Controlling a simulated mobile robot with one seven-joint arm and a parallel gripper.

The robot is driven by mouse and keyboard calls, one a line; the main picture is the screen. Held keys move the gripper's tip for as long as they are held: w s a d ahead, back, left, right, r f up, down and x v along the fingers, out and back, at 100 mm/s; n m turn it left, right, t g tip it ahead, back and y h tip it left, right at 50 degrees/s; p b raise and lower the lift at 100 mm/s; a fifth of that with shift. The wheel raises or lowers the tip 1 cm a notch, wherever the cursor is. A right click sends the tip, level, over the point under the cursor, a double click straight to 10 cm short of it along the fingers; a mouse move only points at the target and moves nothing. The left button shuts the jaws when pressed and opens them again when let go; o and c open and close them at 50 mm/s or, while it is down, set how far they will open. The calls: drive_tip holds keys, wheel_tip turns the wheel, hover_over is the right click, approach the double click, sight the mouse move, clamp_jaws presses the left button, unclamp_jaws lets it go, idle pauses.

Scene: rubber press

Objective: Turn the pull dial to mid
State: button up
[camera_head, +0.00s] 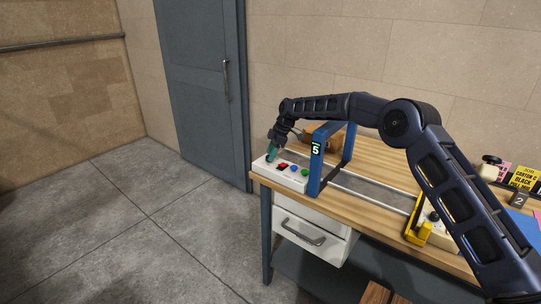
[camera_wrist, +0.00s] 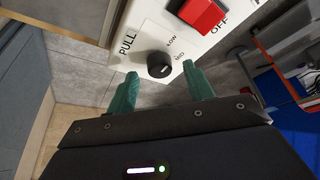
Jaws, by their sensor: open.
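The pull dial (camera_wrist: 160,64) is a round black knob on a white panel (camera_wrist: 150,25), with PULL, LOW and MID printed around it in the wrist view. I cannot tell for sure which mark it points to. My gripper (camera_wrist: 163,88) has two green fingers spread apart, one on each side below the dial, with nothing between them. The fingertips appear just short of the knob. In the head view, my gripper (camera_head: 271,151) reaches down at the left end of the white control box (camera_head: 290,178), and the dial is hidden there.
A red switch (camera_wrist: 203,14) marked OFF is close to the dial. The box also carries a blue button (camera_head: 293,168) and a green button (camera_head: 305,172). A blue frame (camera_head: 317,165) showing 5 stands right of the box on the wooden bench (camera_head: 385,168). Open floor lies left.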

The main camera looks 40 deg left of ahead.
drive_tip(key=shift+s+a+f, duration=0.1)
drive_tip(key=shift+a+f, duration=0.05)
drive_tip(key=shift+f, duration=0.4)
drive_tip(key=c, duration=1)
drive_tip(key=shift+m, duration=0.3)
drive_tip(key=m+t, duration=0.1)
drive_tip(key=m, duration=0.1)
drive_tip(key=m+t+y, duration=0.1)
drive_tip(key=m, duration=0.2)
drive_tip(key=shift+s+r+m, duration=0.1)
drive_tip(key=shift+s+m, duration=0.1)
drive_tip(key=shift+m, duration=0.1)
drive_tip(key=m+t, duration=0.2)
drive_tip(key=m, duration=0.3)
drive_tip(key=shift+s, duration=0.15)
drive_tip(key=shift+m, duration=0.4)
drive_tip(key=o, duration=1)
